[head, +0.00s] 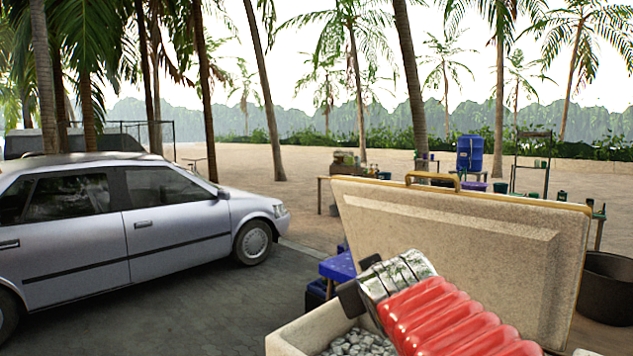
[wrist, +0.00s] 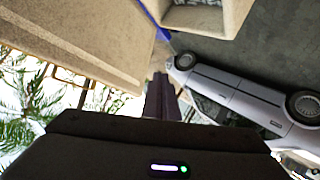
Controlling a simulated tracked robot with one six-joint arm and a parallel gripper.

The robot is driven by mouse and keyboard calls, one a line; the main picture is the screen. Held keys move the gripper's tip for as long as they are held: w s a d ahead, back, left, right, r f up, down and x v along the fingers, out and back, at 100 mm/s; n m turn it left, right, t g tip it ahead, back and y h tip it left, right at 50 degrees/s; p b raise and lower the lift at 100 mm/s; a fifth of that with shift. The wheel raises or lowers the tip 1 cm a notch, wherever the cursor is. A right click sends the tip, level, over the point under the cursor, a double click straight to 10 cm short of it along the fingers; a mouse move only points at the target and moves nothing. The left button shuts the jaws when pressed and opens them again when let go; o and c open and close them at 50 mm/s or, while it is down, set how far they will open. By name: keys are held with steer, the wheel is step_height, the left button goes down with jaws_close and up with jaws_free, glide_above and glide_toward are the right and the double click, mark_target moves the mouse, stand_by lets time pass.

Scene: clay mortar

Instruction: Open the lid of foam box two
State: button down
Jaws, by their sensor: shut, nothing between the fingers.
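A beige foam box (head: 296,338) stands at the bottom of the head view, with grey-white lumps like ice inside. Its lid (head: 450,235) stands up, open, behind my arm, with a tan handle on its top edge. No number shows on the box, so I cannot tell which one it is. My gripper (head: 352,296) is dark, in front of the lid and above the box opening. In the wrist view its fingers (wrist: 161,98) are together and empty. The lid (wrist: 85,40) is left of them and the box (wrist: 205,20) above. I cannot tell whether the gripper touches the lid.
A blue stool or table (head: 338,267) stands just behind the box. A silver car (head: 130,225) is parked at left on grey paving. A dark pot (head: 606,290) is at right. Tables with a blue water container (head: 469,154) stand farther back, among palms.

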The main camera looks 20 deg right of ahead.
steer(key=s+a+f+g+y, duration=0.2)
steer(key=s+a+f+g, duration=0.1)
steer(key=s+a+f, duration=0.5)
steer(key=s+a+f+g+y, duration=0.3)
steer(key=s+a+f, duration=0.5)
steer(key=s+f, duration=0.3)
step_height(320, 180, down, 2)
steer(key=shift+a+f+g, duration=0.25)
steer(key=shift+a+g, duration=0.05)
steer(key=shift+a, duration=0.1)
steer(key=shift+s, duration=0.1)
